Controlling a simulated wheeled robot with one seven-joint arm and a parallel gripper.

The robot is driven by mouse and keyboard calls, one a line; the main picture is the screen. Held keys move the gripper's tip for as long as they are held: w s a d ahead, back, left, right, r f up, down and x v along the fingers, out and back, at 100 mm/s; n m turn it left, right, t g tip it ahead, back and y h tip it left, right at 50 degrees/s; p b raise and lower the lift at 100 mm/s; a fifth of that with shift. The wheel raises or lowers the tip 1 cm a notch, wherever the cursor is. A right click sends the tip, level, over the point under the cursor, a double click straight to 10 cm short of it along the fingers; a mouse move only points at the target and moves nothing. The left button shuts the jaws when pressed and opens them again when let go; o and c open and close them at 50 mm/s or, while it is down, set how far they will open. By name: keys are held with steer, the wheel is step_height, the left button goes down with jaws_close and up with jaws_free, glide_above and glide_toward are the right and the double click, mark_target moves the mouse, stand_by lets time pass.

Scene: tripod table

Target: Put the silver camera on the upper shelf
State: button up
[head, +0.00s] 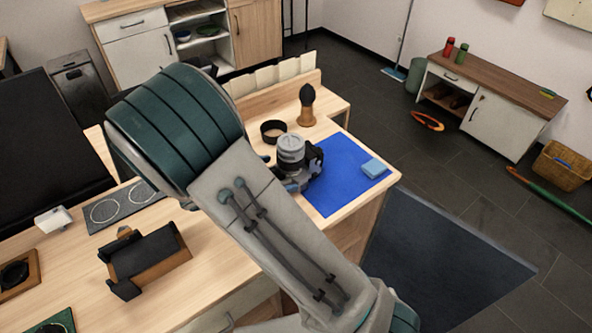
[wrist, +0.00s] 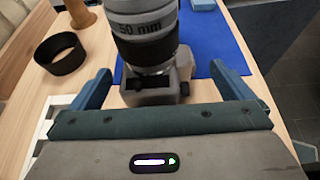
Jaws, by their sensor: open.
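The silver camera (head: 291,150) stands on the wooden table at the near left edge of a blue mat, its lens pointing up. In the wrist view, its lens (wrist: 143,40), marked 50 mm, and part of its body (wrist: 152,92) show between my fingers. My gripper (wrist: 160,72) is open, with one finger on each side of the camera and visible gaps. In the head view, my arm hides most of the gripper. A white cabinet at the back has open shelves (head: 197,12) holding bowls; I cannot tell whether its upper level is the task's shelf.
A black ring (head: 273,131) and a wooden-handled brush (head: 307,105) stand behind the camera. A light blue block (head: 374,168) lies on the blue mat (head: 335,195). A black stand (head: 143,258) sits on the table at left. A low cabinet (head: 490,105) stands at right.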

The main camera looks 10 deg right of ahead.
mark_target(283, 171)
steer(key=x, duration=0.5)
steer(key=shift+w+d+f+p, duration=0.2)
steer(key=shift+f+p, duration=0.05)
steer(key=shift+p, duration=0.1)
steer(key=shift+c, duration=0.3)
steer(key=c, duration=1)
steer(key=shift+r, duration=0.1)
steer(key=shift+c, duration=1.4)
steer(key=shift+r, duration=0.15)
